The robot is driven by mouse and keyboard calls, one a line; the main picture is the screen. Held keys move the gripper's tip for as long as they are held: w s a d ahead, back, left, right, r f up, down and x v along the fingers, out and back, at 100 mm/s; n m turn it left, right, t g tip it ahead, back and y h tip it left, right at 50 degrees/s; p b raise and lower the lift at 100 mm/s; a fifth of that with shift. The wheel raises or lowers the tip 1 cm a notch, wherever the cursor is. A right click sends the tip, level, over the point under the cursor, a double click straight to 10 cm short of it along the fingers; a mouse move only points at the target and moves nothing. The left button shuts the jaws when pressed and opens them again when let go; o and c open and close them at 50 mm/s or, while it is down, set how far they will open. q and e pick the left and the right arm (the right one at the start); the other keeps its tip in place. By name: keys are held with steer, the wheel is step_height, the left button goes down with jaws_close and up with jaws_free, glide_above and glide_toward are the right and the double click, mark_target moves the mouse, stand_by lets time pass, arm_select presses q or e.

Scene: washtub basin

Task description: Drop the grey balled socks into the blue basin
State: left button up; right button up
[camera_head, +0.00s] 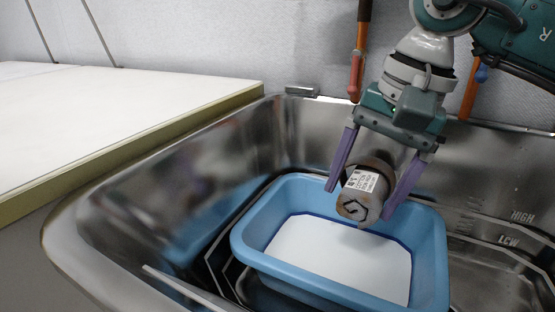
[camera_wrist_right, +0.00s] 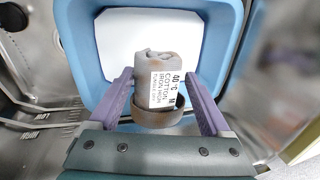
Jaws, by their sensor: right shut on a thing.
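The grey balled socks (camera_head: 361,196) are a rolled bundle with a white printed label, tilted, held above the blue basin. They also show in the right wrist view (camera_wrist_right: 157,112), label facing the camera. My right gripper (camera_head: 362,200) is shut on the socks, with a purple finger on each side. The blue basin (camera_head: 254,232) stands inside the steel tub below the gripper. Its bare white floor shows, with no object seen in it; its far right part is partly hidden by the gripper. The basin's blue rim also shows in the right wrist view (camera_wrist_right: 75,50). My left gripper is not in view.
The steel washtub (camera_head: 130,215) surrounds the basin, with HIGH and LOW marks on its right wall. A pale counter (camera_head: 110,115) lies to the left. Orange-handled tools (camera_head: 356,75) hang at the back wall near my right arm.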

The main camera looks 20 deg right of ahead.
mark_target(382, 191)
steer(key=o, duration=1.2)
steer(key=shift+c, duration=0.2)
steer(key=shift+r, duration=0.1)
steer(key=p+v, duration=0.2)
steer(key=v, duration=0.7)
steer(key=shift+r, duration=0.4)
